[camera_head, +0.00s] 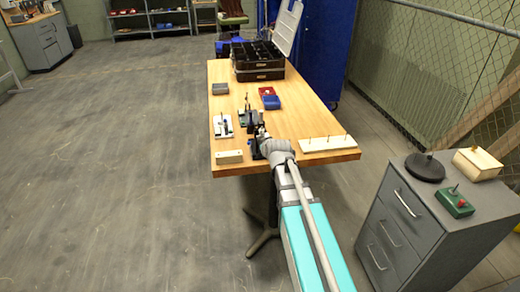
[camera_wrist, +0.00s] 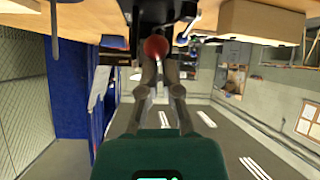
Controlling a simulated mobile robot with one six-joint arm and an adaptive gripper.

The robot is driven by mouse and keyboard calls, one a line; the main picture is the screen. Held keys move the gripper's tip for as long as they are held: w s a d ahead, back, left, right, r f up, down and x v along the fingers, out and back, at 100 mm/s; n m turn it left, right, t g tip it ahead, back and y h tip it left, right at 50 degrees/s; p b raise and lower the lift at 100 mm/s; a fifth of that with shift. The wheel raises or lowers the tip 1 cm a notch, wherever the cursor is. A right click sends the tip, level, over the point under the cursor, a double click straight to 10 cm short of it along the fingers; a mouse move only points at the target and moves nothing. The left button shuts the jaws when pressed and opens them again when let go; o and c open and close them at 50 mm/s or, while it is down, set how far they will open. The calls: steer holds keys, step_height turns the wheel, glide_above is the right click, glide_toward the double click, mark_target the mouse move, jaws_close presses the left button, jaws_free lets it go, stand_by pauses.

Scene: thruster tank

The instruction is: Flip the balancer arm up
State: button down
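In the wrist view a red ball-shaped knob (camera_wrist: 155,47) shows at the tips of my gripper (camera_wrist: 158,62). The two fingers run close together with a narrow gap, and I cannot tell whether they touch or grip the knob. A dark mechanism (camera_wrist: 160,12) lies just beyond the knob. In the head view my gripper (camera_head: 262,138) is at the table's near edge beside a small dark upright device (camera_head: 252,120), partly hidden by my arm. I cannot make out for certain which part is the balancer arm, or its tilt.
The wooden table (camera_head: 290,105) holds a white-based device (camera_head: 222,126), a tan block (camera_head: 229,156), a pegged white board (camera_head: 328,143), a grey block (camera_head: 220,88), red and blue boxes (camera_head: 270,100), and a black case (camera_head: 258,70). A grey cabinet (camera_head: 420,240) stands at right.

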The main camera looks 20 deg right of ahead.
steer(key=shift+s+f, duration=0.3)
steer(key=shift+s, duration=0.05)
steer(key=shift+r, duration=0.15)
step_height(320, 180, up, 4)
steer(key=w+p, duration=0.1)
steer(key=p, duration=0.4)
steer(key=s+f+b, duration=0.1)
steer(key=s+b, duration=0.1)
steer(key=s, duration=0.7)
steer(key=shift+s+a+f, duration=0.2)
steer(key=shift+a+f, duration=0.05)
steer(key=shift+a, duration=0.2)
steer(key=shift+a+f, duration=0.1)
steer(key=s+a+f+m+g, duration=0.1)
steer(key=s+a+f+g, duration=0.25)
steer(key=s+g, duration=0.35)
steer(key=s+a+f+g, duration=0.3)
steer(key=s+f+g, duration=0.1)
steer(key=s, duration=0.4)
step_height(320, 180, up, 12)
steer(key=p, duration=1.1)
steer(key=shift+d+p, duration=0.15)
steer(key=shift+p, duration=0.25)
